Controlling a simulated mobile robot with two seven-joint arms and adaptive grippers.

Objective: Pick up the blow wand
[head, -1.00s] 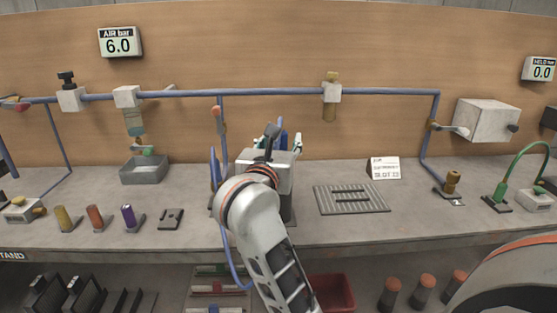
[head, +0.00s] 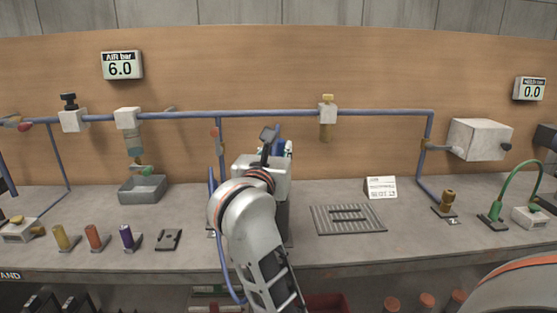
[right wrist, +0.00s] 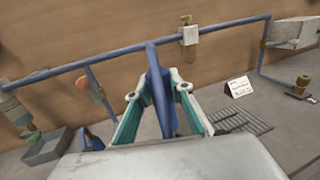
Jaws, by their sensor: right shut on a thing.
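My right gripper (head: 279,147) is at the middle of the bench in the head view, mostly hidden behind its own wrist. In the right wrist view, the right gripper (right wrist: 157,98) has its two teal-lined fingers on either side of a blue upright piece (right wrist: 158,82), which looks like the blow wand. It is shut on this piece. Only a bit of the wand (head: 278,131) shows in the head view, above the wrist. Its lower end is hidden. My left gripper is not in view.
A blue air pipe (head: 385,114) runs along the wall behind, with a blue hose (head: 212,190) hanging left of my wrist. A grey bin (head: 143,189) and several coloured pieces stand left.

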